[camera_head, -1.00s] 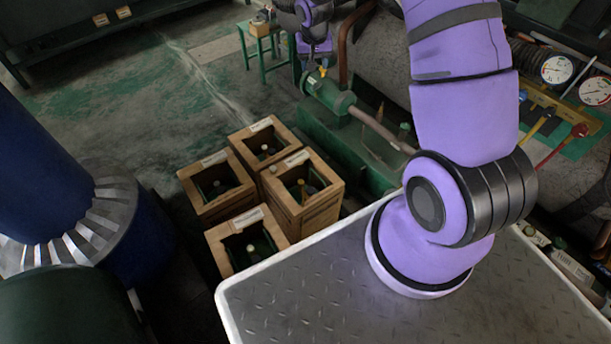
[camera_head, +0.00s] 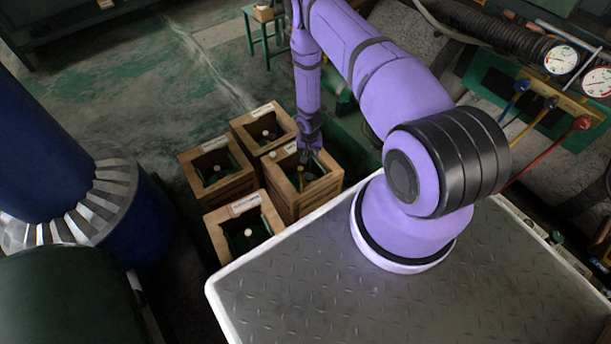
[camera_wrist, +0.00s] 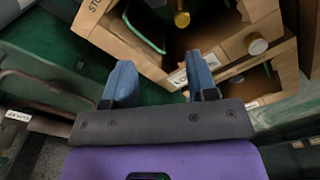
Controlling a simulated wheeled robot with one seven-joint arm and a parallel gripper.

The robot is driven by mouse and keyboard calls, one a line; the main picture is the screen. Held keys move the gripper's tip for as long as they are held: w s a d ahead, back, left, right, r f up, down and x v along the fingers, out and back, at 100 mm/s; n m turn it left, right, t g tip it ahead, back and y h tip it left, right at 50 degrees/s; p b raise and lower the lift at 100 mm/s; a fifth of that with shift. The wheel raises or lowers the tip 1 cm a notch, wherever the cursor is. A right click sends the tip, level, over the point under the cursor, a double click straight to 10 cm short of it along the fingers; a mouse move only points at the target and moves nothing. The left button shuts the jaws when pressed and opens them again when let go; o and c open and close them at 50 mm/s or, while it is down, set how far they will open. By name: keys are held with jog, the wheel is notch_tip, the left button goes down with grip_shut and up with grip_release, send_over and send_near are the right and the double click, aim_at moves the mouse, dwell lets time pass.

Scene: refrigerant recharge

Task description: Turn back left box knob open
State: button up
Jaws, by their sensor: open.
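Several open wooden crates stand in a cluster on the floor in the head view, each with a valve or bottle top inside. The left crate of the back pair (camera_head: 240,186) holds a pale-topped knob (camera_head: 217,168). The rear crate (camera_head: 284,117) and the front crate (camera_head: 217,243) also hold pale tops. The right crate (camera_head: 322,192) holds a yellow-brass knob (camera_head: 300,170). My gripper (camera_head: 304,157) is over this right crate. In the wrist view my gripper (camera_wrist: 160,82) is open and empty, its blue fingers apart, with a brass knob (camera_wrist: 181,18) beyond them and a pale round top (camera_wrist: 257,46) to the right.
A metal treadplate platform (camera_head: 330,300) with a pale rim fills the front. A blue tank (camera_head: 45,140) stands at the left. Gauges (camera_head: 560,60) and coloured hoses are at the right. Open floor (camera_head: 130,90) lies behind the crates.

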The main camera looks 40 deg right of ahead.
aim_at(309, 176)
jog(key=f, duration=0.4)
jog(key=s+f, duration=0.1)
jog(key=f, duration=0.9)
jog(key=shift+s+a, duration=0.4)
jog(key=c, duration=0.6)
